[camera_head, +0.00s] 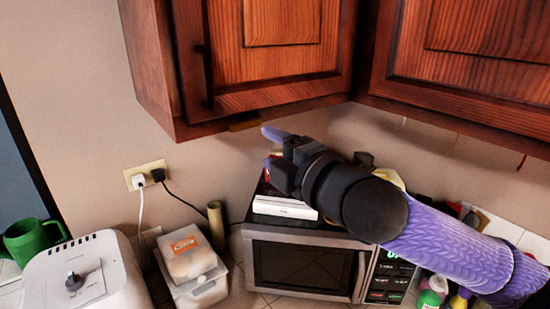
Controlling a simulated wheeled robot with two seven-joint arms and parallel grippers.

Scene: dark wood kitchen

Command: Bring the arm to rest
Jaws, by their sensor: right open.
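My right arm (455,245), in a purple patterned sleeve, comes in from the lower right and reaches up toward the middle. Its gripper (270,148) is in front of the wall, above the microwave and just below the upper cabinet's lower edge. The gripper is open, and I see nothing held in it. The black wrist hides part of what lies on the microwave. My left gripper is not in view.
Dark wood cabinets (285,60) hang close above the gripper. A microwave (300,268) with a white box (285,207) on it stands below. A white appliance (70,275), a bread container (190,262) and a green watering can (32,240) are at the left; bottles (433,291) stand at lower right.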

